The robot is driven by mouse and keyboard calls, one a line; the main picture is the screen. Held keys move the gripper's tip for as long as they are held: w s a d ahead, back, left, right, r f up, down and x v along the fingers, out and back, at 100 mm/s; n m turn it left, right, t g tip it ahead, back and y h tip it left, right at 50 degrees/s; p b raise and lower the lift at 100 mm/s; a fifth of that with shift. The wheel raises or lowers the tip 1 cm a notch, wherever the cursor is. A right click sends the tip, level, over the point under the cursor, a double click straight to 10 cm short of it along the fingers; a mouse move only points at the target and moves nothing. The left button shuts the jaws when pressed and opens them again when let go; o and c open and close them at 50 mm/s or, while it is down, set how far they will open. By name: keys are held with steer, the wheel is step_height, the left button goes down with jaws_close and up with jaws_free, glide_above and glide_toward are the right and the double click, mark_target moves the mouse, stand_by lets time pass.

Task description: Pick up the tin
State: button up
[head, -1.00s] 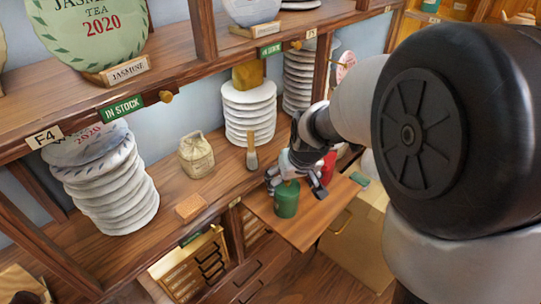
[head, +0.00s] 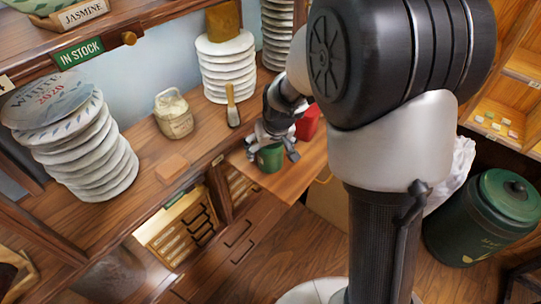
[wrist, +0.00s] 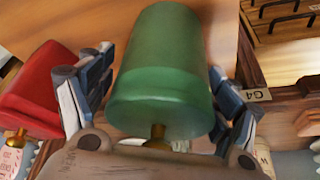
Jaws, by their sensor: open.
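A green tin (head: 270,158) stands on the pull-out wooden board (head: 300,175) below the shelf. In the wrist view the green tin (wrist: 165,70) fills the middle, with a brass knob at its near end. My gripper (head: 272,154) is over it from above, its fingers apart on either side. In the wrist view my gripper (wrist: 160,103) shows one finger left of the tin and one close to its right side. Whether either touches it is unclear. A red tin (head: 308,122) stands just behind and right; it also shows at the left of the wrist view (wrist: 38,92).
A brush (head: 232,105), a wrapped bundle (head: 173,114) and a wooden block (head: 172,168) sit on the shelf left of the board. White cake stacks (head: 228,68) stand behind. An open slatted drawer (head: 182,228) is lower left. A large green canister (head: 490,215) stands right.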

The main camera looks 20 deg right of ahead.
steer(key=shift+c, duration=0.6)
steer(key=c, duration=1)
steer(key=shift+r, duration=0.1)
steer(key=shift+c, duration=0.2)
step_height(320, 180, up, 20)
steer(key=p, duration=0.6)
